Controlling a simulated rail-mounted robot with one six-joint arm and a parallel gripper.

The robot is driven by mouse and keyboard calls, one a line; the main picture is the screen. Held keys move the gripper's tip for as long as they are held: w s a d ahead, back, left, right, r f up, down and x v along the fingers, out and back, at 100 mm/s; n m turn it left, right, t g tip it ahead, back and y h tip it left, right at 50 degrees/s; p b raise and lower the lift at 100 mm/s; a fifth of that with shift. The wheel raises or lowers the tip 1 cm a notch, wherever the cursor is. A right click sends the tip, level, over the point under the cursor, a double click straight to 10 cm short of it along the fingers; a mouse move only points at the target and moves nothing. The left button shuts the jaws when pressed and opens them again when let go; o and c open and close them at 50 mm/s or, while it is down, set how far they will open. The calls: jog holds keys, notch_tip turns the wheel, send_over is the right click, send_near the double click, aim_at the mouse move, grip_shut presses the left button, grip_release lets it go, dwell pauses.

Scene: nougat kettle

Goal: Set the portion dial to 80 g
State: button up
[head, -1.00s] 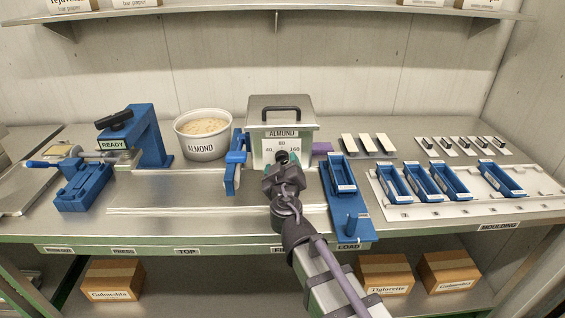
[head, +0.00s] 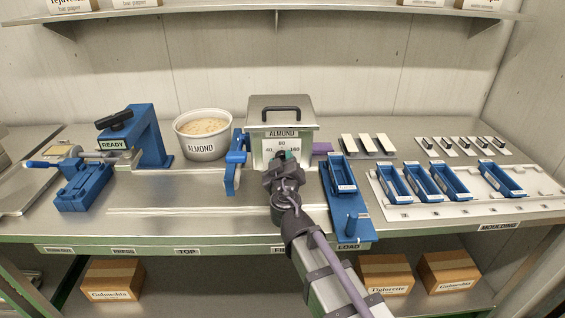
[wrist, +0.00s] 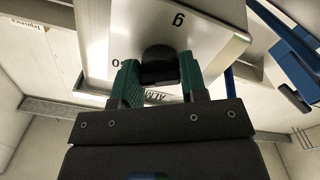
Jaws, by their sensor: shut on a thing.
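The portion dial's black knob (wrist: 160,64) sits between the green-padded fingers of my gripper (wrist: 161,82) in the wrist view, and my gripper is shut on it. The dial's white face (head: 268,150) is on the front of the steel ALMOND dispenser (head: 300,126). Marks reading 40, 80 and 160 show around it in the head view. My gripper (head: 285,161) covers the knob and the lower face there, so I cannot tell where the knob points. The wrist view is turned, with a "g" and part of a number on the face.
A blue lever (head: 235,160) stands just left of the dispenser. A blue mould stand (head: 347,205) is to its right, close to my arm. Blue moulds (head: 425,181) lie at right.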

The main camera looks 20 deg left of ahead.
jog(key=shift+n, duration=0.3)
jog(key=n, duration=1.1)
dwell(0.5)
jog(key=o, duration=0.9)
jog(key=shift+s, duration=0.1)
